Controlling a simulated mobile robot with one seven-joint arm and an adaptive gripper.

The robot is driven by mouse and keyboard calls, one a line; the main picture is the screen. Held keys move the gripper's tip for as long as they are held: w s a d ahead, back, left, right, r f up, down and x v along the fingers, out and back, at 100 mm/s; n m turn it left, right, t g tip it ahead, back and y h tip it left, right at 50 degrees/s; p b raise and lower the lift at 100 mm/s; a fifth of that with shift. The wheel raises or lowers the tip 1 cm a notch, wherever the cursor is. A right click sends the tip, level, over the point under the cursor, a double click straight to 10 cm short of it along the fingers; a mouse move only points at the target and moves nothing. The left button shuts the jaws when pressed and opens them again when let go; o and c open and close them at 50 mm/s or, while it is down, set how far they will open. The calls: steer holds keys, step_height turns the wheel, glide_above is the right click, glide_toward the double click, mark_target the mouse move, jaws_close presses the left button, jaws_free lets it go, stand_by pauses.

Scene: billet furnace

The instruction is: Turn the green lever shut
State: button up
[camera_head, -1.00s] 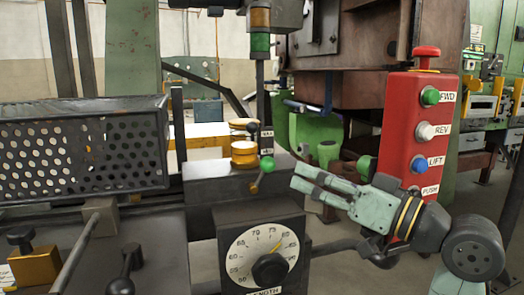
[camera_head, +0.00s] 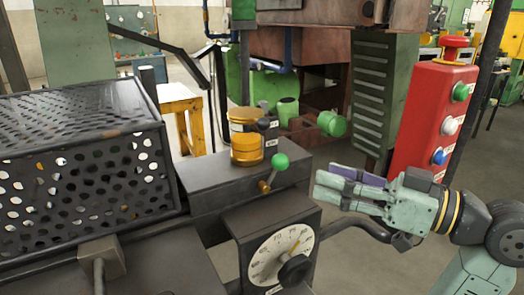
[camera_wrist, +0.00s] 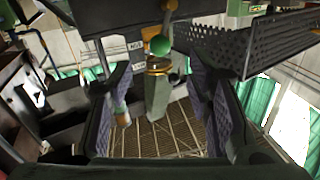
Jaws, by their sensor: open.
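In the wrist view the green knob (camera_wrist: 160,45) lies ahead, between and beyond my fingers. My gripper (camera_head: 318,191) is to the right of the lever and a little lower in the picture, pointing left at it with a gap between. In the wrist view my gripper's fingers (camera_wrist: 160,105) are wide apart with nothing between them.
A length dial (camera_head: 280,255) with a black knob stands just below the lever. A perforated metal guard (camera_head: 85,150) is at left. A yellow cylinder (camera_head: 246,148) stands on the block behind the lever. A red button box (camera_head: 432,120) rises behind my gripper.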

mark_target(288, 164)
steer(key=p+x, duration=0.3)
steer(key=x, duration=0.6)
steer(key=shift+w+a+r, duration=0.1)
steer(key=shift+a, duration=0.05)
steer(key=shift+w+a+p, duration=0.3)
steer(key=shift+a, duration=0.25)
steer(key=shift+c, duration=0.3)
jaws_close()
